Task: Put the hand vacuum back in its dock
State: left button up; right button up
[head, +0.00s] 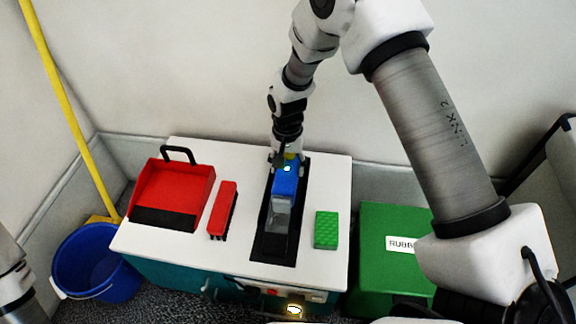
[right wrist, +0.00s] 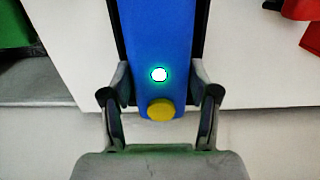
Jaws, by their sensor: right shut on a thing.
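The hand vacuum (head: 285,184) has a blue body and a clear grey nozzle. It lies along the black dock (head: 268,246) on the white cabinet top, nozzle toward the front. I cannot tell whether it touches the bottom of the dock. My right gripper (head: 286,158) is shut on the rear end of the blue body. In the right wrist view, the fingers (right wrist: 160,95) clasp both sides of the blue body (right wrist: 158,35). A green-white light glows on it, beside a yellow round button. My left gripper is out of view.
A red dustpan (head: 180,190) and red brush (head: 222,208) lie left of the dock on the white cabinet top (head: 250,157). A green sponge (head: 326,229) lies to its right. A blue bucket (head: 95,265) and green bin (head: 385,265) flank the cabinet.

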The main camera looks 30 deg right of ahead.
jog(key=o, duration=1.3)
jog(key=r+p, duration=0.2)
jog(key=r, duration=0.2)
jog(key=r+p, duration=0.1)
jog(key=r, duration=0.3)
jog(key=r+p, duration=0.2)
jog(key=r, duration=0.2)
jog(key=shift+w+d+r+p, duration=0.1)
jog(key=shift+w+d+p, duration=0.05)
jog(key=shift+w+p, duration=0.15)
